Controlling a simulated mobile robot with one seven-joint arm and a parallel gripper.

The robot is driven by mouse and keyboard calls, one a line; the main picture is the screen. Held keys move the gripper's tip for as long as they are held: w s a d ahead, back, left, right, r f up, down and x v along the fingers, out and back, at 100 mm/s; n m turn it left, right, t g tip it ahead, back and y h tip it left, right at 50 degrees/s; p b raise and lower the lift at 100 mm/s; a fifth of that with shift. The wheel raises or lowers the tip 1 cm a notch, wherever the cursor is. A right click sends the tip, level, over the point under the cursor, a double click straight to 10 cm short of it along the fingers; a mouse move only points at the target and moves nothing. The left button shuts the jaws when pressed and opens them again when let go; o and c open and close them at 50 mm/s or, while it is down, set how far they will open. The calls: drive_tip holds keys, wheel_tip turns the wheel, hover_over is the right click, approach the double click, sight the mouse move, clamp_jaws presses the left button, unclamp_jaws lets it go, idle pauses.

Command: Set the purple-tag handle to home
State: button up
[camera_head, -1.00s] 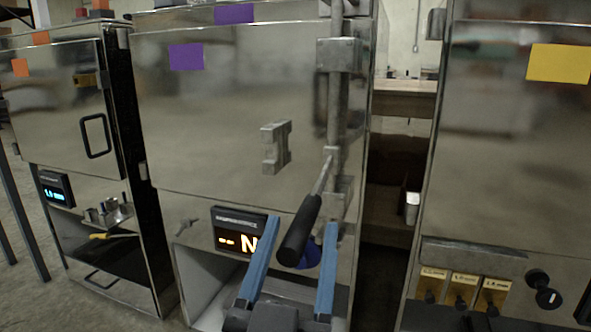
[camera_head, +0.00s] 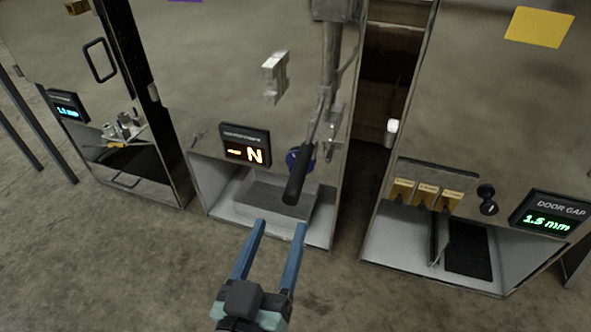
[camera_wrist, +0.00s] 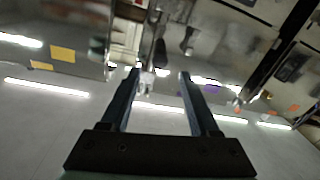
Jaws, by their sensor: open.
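The purple-tag unit (camera_head: 215,60) is a shiny metal cabinet in the middle of the head view. Only the lower edge of its purple tag (camera_head: 185,1) shows at the top. Its handle has a black grip (camera_head: 299,178) on a thin metal rod, hanging down and slightly left from a vertical metal post. My gripper (camera_head: 282,224) is open and empty, with its fingertips just below the grip's lower end in the picture. Whether they touch it cannot be told. The fingers also show apart in the wrist view (camera_wrist: 159,73), against a mirror-like surface.
A display (camera_head: 246,146) with an orange "N" sits left of the handle, above an open bay (camera_head: 215,205). A round blue part (camera_head: 299,158) is behind the grip. The yellow-tag cabinet (camera_head: 470,100) stands right, another cabinet left. Floor in front is clear.

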sight(296, 180)
drive_tip(key=x, duration=1.1)
drive_tip(key=shift+w+d+p, duration=0.1)
drive_tip(key=shift+w+p, duration=0.15)
drive_tip(key=shift+p, duration=0.15)
clamp_jaws()
idle(0.8)
